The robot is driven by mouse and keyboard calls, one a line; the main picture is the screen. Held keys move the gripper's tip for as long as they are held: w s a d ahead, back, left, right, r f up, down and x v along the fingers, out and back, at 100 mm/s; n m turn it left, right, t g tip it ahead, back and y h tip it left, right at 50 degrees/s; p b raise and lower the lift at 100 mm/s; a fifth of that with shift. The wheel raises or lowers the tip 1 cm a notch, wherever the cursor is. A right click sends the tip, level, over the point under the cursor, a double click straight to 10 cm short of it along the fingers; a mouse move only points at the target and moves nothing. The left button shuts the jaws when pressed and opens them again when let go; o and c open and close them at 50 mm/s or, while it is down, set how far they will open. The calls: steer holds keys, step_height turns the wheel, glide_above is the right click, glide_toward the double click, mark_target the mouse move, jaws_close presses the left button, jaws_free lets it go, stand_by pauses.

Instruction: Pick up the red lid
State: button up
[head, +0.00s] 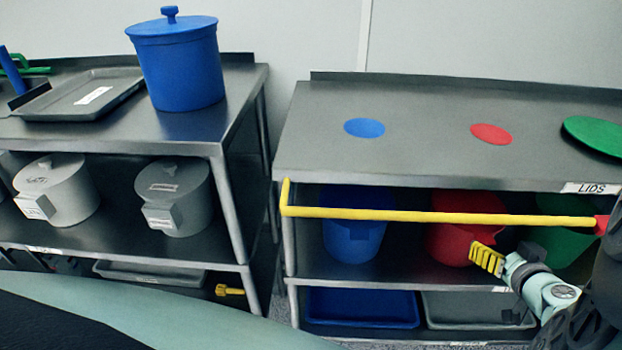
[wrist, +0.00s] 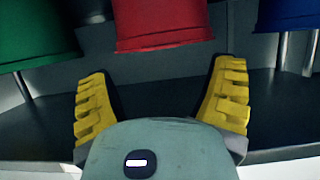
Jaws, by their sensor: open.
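A flat red disc (head: 491,134) lies on the top of the right shelf unit, whose edge carries a "LIDS" label. I cannot tell whether it is the red lid or a painted marker. My gripper (head: 487,259) has yellow fingers and is low, in front of the red bucket (head: 455,240), below the level of the disc. In the wrist view my gripper (wrist: 162,105) is open, with nothing between the fingers. The red bucket (wrist: 160,25) shows beyond the fingers there, apart from them.
A yellow bar (head: 430,215) crosses the right unit's front, its right end near a red piece. A green lid (head: 595,136) and flat blue disc (head: 365,127) lie on its top. Blue (head: 353,235) and green (head: 568,228) buckets flank the red one. A lidded blue pot (head: 180,70) stands left.

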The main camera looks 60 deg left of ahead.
mark_target(484, 237)
steer(key=shift+p+x, duration=0.55)
steer(key=shift+x, duration=2.2)
steer(key=shift+o, duration=0.2)
steer(key=shift+s+a+f, duration=0.1)
steer(key=shift+s+f, duration=0.05)
steer(key=c, duration=1.3)
